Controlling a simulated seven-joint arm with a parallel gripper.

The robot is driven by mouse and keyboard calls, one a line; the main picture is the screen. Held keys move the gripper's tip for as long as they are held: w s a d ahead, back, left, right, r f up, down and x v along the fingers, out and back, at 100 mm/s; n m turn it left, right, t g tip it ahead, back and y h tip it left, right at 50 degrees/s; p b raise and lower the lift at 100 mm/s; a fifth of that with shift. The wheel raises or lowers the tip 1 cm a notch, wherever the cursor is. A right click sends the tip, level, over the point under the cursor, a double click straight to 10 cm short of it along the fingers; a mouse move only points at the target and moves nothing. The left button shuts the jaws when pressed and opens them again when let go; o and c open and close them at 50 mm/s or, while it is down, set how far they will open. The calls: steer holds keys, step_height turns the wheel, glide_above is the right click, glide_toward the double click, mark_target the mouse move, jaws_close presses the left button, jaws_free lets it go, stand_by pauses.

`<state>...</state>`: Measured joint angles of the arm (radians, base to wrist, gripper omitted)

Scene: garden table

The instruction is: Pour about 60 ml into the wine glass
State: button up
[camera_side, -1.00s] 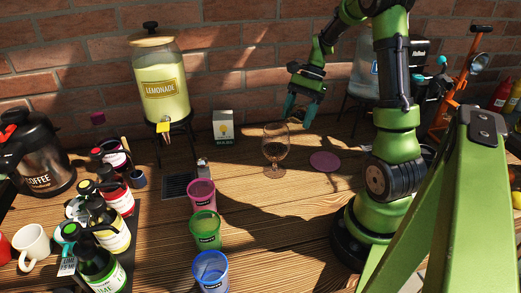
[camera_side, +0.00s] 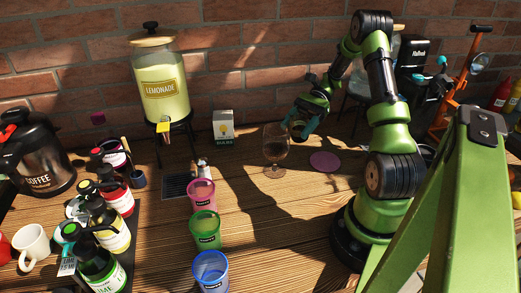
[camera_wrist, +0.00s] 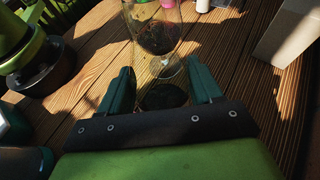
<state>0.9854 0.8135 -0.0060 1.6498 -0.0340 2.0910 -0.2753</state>
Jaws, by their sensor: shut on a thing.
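The wine glass (camera_side: 275,148) stands upright on the table in the side view, left of the pink coaster. It also shows at the top of the wrist view (camera_wrist: 156,32), just ahead of my fingers; I cannot tell how much liquid it holds. My gripper (camera_side: 300,128) is close to the glass's right side, about at bowl height. In the wrist view its green fingers (camera_wrist: 161,90) are apart, shut on a see-through vessel with a dark round end (camera_wrist: 162,98). What this vessel holds is unclear, and no stream is visible.
The lemonade dispenser (camera_side: 161,85) stands at the back left. Pink (camera_side: 201,196), green (camera_side: 205,230) and blue (camera_side: 211,271) cups line the front. Several bottles (camera_side: 103,225) stand at the left. A small box (camera_side: 223,127) is behind the glass; the pink coaster (camera_side: 325,162) lies flat to its right.

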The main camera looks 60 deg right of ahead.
steer(key=y, duration=0.1)
steer(key=d+f+y, duration=0.1)
steer(key=shift+s+t+y, duration=0.1)
steer(key=shift+t+y, duration=0.2)
steer(key=shift+d+f+y, duration=0.2)
steer(key=shift+y, duration=0.7)
